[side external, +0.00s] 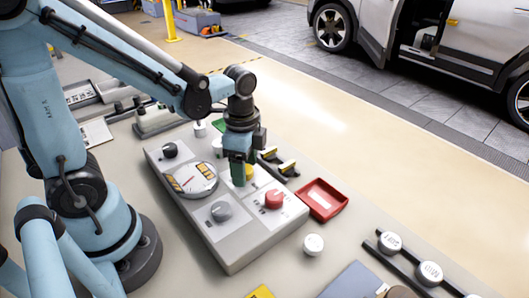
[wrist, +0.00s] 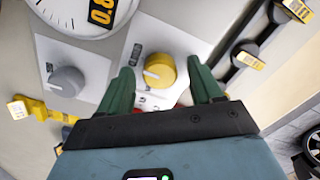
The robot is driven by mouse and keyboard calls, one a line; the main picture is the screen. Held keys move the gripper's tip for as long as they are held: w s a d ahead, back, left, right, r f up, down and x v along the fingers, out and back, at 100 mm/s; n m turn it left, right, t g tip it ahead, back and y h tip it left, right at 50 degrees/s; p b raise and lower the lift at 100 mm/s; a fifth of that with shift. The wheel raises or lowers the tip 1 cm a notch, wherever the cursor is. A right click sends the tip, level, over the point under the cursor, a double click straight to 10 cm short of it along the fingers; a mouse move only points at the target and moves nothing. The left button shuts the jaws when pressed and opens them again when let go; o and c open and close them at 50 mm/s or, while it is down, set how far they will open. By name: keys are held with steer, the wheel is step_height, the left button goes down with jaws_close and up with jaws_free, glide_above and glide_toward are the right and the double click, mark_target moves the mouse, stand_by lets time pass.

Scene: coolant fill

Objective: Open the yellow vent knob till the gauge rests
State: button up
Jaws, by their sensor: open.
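The yellow vent knob (wrist: 159,71) stands on a white plate on the grey panel (side external: 232,252). In the wrist view my gripper (wrist: 160,82) is open, with its green fingers on either side of the knob and a gap to each; I cannot tell whether they reach down around it. In the side view the yellow knob (side external: 249,172) shows partly behind my gripper (side external: 238,176). The round gauge (side external: 193,180) has a white face and a red needle, left of my gripper. Only part of the gauge (wrist: 75,12) shows in the wrist view.
A red knob (side external: 273,199), a grey knob (side external: 221,211) and a black knob (side external: 169,150) share the panel. A red tray (side external: 321,200) lies to its right. Yellow-tipped black handles (side external: 286,166) stand close behind my gripper. A white round cap (side external: 313,244) sits in front.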

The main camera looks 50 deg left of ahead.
steer(key=c, duration=1.1)
steer(key=shift+o, duration=0.2)
